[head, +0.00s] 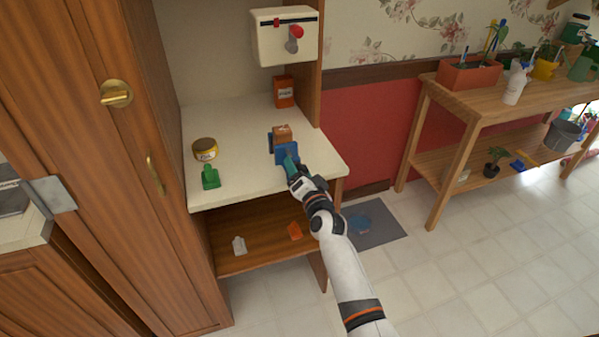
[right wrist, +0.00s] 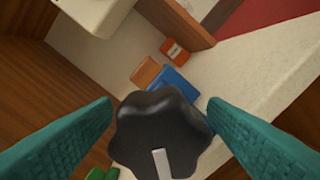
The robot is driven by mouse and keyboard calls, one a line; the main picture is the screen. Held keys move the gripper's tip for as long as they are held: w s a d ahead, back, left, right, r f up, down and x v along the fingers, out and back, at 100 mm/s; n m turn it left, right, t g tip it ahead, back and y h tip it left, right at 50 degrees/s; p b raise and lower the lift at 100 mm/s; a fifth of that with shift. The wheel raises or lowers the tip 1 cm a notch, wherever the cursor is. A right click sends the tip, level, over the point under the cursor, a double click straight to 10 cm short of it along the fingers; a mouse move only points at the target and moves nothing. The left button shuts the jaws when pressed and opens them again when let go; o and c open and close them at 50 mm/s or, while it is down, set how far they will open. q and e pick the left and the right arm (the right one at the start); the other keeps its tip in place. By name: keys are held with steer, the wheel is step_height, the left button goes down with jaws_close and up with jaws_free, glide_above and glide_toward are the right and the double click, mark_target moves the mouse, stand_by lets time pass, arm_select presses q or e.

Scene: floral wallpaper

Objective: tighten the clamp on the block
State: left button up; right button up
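The blue clamp (head: 286,153) stands on the pale counter of the cabinet, against an orange-brown wooden block (head: 282,131). In the right wrist view the clamp's blue body (right wrist: 179,84) and the block (right wrist: 147,73) show behind a black lobed knob (right wrist: 160,125) with a white stripe. My right gripper (head: 290,163) is at the near side of the clamp. Its teal fingers (right wrist: 161,106) are spread, one on each side of the knob. I cannot tell whether they touch it. The knob is hidden in the head view. My left gripper is not in view.
An orange box (head: 284,92) stands at the back, below a white wall box (head: 286,35) with a red knob. A wooden plant bench (head: 450,100) is to the right.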

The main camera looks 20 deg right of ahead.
steer(key=shift+s+f, duration=0.1)
steer(key=shift+s, duration=0.45)
steer(key=s, duration=1.1)
steer(key=shift+d, duration=0.2)
stand_by(0.5)
